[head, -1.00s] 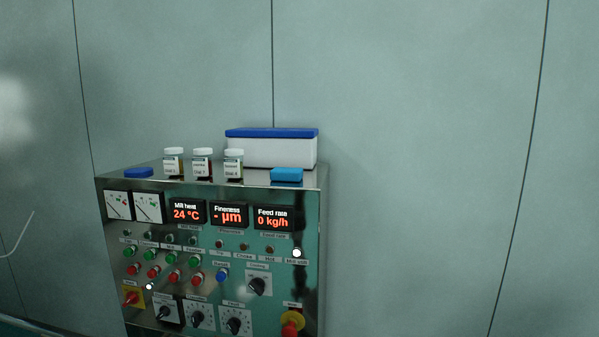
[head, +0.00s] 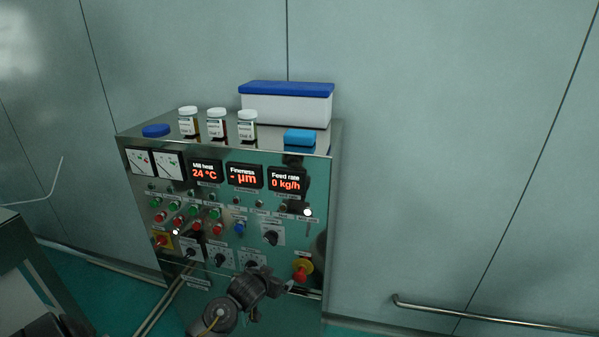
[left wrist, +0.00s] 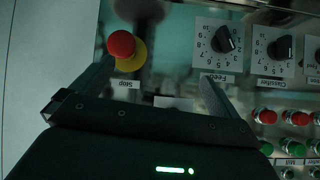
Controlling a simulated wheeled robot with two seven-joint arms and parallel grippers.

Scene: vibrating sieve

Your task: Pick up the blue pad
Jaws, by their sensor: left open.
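The blue pad (head: 300,138) is a small, bright blue block. It lies on the steel top of the control cabinet, near the front right edge, in front of a white box. My left gripper (head: 284,284) is low in front of the cabinet's panel in the head view, well below the pad and apart from it. In the left wrist view my left gripper (left wrist: 155,84) has its two fingers spread with nothing between them, facing the panel. The pad does not show in the left wrist view. My right gripper is not in view.
A white box with a blue lid (head: 287,104), several capped jars (head: 216,123) and a round blue disc (head: 156,130) share the cabinet top. The panel (head: 145,186) has knobs, buttons and a red stop button (left wrist: 121,44). A handrail (head: 480,317) runs along the right wall.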

